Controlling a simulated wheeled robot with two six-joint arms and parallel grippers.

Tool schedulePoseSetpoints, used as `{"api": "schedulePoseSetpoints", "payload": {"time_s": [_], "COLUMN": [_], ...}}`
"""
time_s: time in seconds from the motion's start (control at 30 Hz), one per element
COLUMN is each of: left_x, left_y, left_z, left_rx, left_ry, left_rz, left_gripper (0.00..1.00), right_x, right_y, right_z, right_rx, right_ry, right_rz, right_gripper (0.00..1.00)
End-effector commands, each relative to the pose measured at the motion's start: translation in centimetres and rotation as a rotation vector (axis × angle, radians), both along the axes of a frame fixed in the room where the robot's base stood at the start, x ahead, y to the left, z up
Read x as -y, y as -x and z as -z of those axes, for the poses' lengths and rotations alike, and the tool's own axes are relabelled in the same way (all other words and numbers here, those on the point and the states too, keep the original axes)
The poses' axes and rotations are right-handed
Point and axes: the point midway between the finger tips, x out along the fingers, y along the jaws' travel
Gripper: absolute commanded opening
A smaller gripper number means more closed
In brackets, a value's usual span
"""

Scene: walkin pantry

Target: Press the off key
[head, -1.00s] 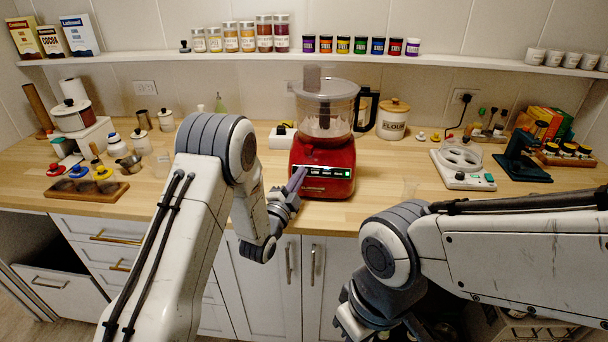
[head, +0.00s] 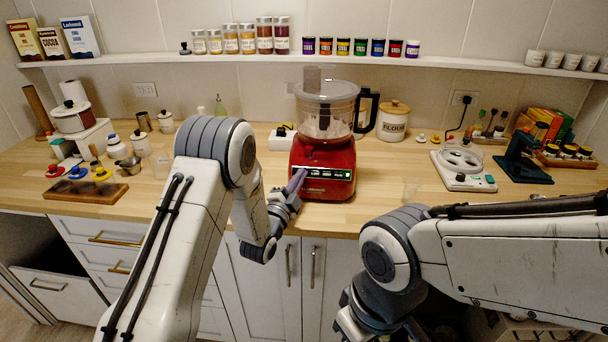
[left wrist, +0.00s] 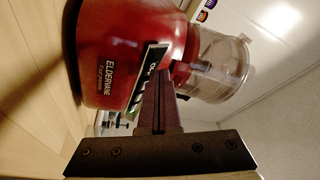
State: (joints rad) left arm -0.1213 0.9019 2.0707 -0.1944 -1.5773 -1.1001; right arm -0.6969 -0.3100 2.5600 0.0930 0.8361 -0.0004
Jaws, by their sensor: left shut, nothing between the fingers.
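The red food processor (head: 322,185) stands upright on the counter, with a clear bowl (head: 325,118) on top. A dark key panel (head: 328,174) with pale labels runs across its front; it also shows, tilted, in the left wrist view (left wrist: 148,78). The off key cannot be singled out; the fingers cover part of the panel. My left gripper (head: 297,181) is shut and empty, its fingertips at the left end of the panel. In the left wrist view its fingers (left wrist: 158,100) reach the panel; contact is not clear. My right gripper (head: 350,325) is low, partly cut off.
A flour canister (head: 393,122) and a dark jug (head: 366,112) stand behind the processor. A white appliance (head: 462,170) is to the right, and a wooden tray (head: 86,190) to the left. The counter directly beside the processor is mostly clear.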

Motion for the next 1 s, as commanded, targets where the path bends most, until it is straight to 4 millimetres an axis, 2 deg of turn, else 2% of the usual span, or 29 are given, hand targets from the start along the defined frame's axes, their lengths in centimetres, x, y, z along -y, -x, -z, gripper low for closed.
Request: {"api": "schedulePoseSetpoints", "payload": {"time_s": [0.33,0.7,1.0], "left_x": [0.0,0.0,0.0], "left_y": [0.0,1.2,1.3], "left_z": [0.0,-0.8,-0.9], "left_rx": [0.0,0.0,0.0], "left_ry": [0.0,0.0,0.0], "left_rz": [-0.001,0.0,0.0], "left_gripper": [0.0,0.0,0.0], "right_x": [0.0,0.0,0.0], "right_y": [0.0,0.0,0.0], "right_z": [0.0,0.0,-0.1], "right_rx": [0.0,0.0,0.0], "right_ry": [0.0,0.0,0.0], "right_rz": [0.0,0.0,0.0], "right_gripper": [0.0,0.0,0.0]}}
